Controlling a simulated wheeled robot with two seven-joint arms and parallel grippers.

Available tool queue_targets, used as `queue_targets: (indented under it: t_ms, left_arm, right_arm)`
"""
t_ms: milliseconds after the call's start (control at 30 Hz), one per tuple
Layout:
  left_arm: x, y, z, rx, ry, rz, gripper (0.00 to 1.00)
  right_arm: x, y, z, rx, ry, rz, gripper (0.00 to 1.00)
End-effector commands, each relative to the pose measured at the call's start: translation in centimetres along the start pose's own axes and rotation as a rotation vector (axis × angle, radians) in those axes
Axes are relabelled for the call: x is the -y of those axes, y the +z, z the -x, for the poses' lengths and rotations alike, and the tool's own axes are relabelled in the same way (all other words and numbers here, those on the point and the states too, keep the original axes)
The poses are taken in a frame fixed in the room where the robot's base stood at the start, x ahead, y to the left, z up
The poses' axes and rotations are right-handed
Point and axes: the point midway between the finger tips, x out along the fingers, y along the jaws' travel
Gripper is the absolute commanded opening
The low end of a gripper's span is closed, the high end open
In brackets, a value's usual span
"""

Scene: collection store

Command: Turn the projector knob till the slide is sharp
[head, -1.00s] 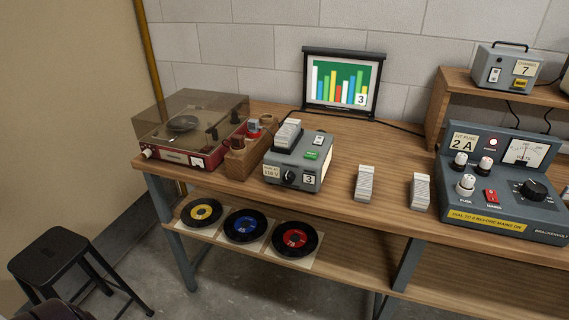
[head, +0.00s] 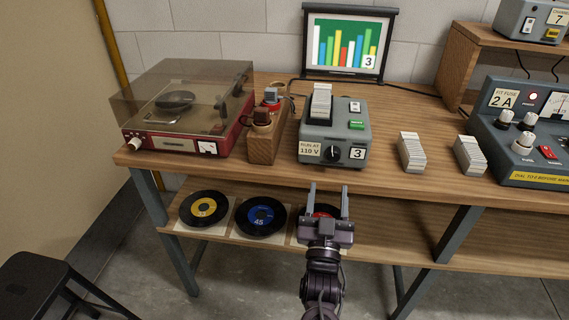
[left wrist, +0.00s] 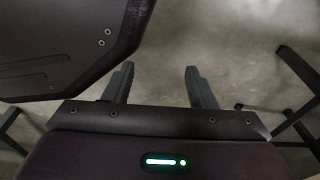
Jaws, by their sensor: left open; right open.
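The grey slide projector (head: 334,132) stands on the wooden bench, with a black round knob (head: 332,154) on its front face between a "RUN AT 110 V" label and a "3" label. A block of slides sits upright on its top. The slide picture on the screen (head: 343,43) shows coloured bars on green and a "3", and looks sharp at this size. My right gripper (head: 329,190) is open and empty, below and in front of the knob, apart from it. My left gripper (left wrist: 160,84) is open and empty over the floor in the left wrist view.
A record player (head: 184,110) and a wooden box (head: 265,138) of plugs stand left of the projector. Two slide stacks (head: 411,152) (head: 469,155) and a fuse panel (head: 526,132) stand right. Records lie on the lower shelf (head: 400,245). A black stool (head: 45,285) is at lower left.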

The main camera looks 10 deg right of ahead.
Motion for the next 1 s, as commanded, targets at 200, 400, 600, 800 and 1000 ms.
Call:
queue_targets:
  t_ms: [200,400,600,800,1000]
  left_arm:
    - [-0.1,0.5,0.1,0.003,0.001,-0.001,0.51]
    - [-0.1,1.3,0.0,0.006,0.001,-0.001,0.51]
    - [-0.1,1.8,-0.1,0.009,0.001,-0.002,0.51]
    - [-0.1,1.8,-0.1,0.009,0.001,-0.002,0.51]
    - [-0.1,1.8,-0.1,0.009,0.001,-0.002,0.51]
  right_arm:
    - [-0.1,-0.7,-2.8,-0.013,0.005,-0.004,0.51]
    - [-0.1,-0.6,-5.9,-0.010,0.004,-0.003,0.51]
    - [-0.1,-0.4,-7.6,-0.007,0.003,-0.003,0.51]
    - [-0.1,-0.4,-7.8,-0.006,0.003,-0.003,0.51]
    - [-0.1,-0.4,-7.7,-0.006,0.003,-0.003,0.37]
